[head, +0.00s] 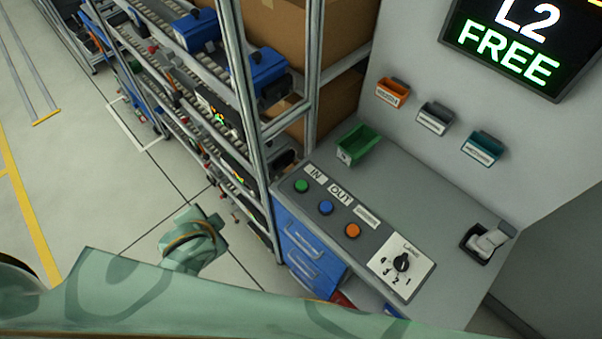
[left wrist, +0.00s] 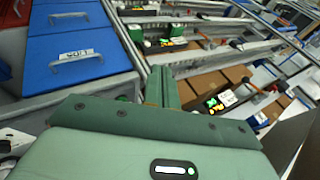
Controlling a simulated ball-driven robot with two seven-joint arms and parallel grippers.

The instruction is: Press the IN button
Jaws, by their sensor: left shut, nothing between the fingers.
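The IN button is a round green button (head: 301,186) on the grey panel of the desk in the head view, beside a white IN label (head: 316,170). It stands out of its panel with nothing over it. In the left wrist view, my left gripper (left wrist: 162,88) is shut and empty, its green fingers together in front of the shelving and blue drawers. The IN button does not show there. In the head view, a green part of my arm is over the floor, left of the desk and apart from the button. My right gripper is not in view.
A blue OUT button (head: 326,208), an orange button (head: 352,231) and a lane dial (head: 401,262) follow along the panel. A green bin (head: 358,146) stands behind. The floor at left is clear.

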